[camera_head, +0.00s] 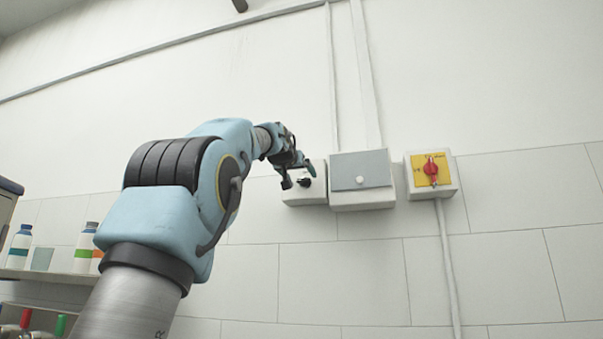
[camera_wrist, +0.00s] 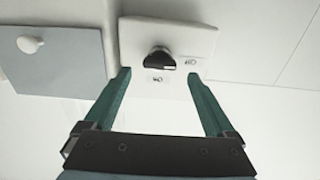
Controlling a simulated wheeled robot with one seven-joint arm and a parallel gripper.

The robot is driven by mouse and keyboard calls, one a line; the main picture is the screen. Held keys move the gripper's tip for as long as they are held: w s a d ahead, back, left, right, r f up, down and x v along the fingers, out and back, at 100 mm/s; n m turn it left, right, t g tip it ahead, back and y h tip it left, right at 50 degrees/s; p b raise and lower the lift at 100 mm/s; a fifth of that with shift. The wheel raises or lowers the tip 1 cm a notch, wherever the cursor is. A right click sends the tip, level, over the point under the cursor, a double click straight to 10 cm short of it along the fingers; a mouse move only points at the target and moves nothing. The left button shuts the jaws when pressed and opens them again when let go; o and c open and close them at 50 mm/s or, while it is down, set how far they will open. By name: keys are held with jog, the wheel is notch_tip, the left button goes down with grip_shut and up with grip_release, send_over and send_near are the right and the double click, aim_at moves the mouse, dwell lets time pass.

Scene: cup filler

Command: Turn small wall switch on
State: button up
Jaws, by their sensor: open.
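The small wall switch is a white box with a black rotary knob (camera_wrist: 160,59), and labels sit beside the knob in the wrist view. In the head view the switch box (camera_head: 292,196) is on the wall, partly hidden by my arm, with the dark knob showing. My gripper (camera_wrist: 167,80) is open, with its two green fingers apart on either side of the knob's line. In the wrist view the fingertips show at the lower edge of the switch box. I cannot tell whether they touch it. Nothing is between the fingers. My gripper also shows in the head view (camera_head: 298,176).
A grey-lidded box (camera_head: 360,180) with a white knob is mounted right of the switch. Conduits run up and down the wall. Bottles (camera_head: 86,246) stand on a shelf at left.

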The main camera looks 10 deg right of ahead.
aim_at(303, 179)
jog(key=p+x, duration=0.1)
jog(key=x, duration=0.2)
jog(key=shift+w+d, duration=0.15)
jog(key=shift+w, duration=0.1)
jog(key=c, duration=1.4)
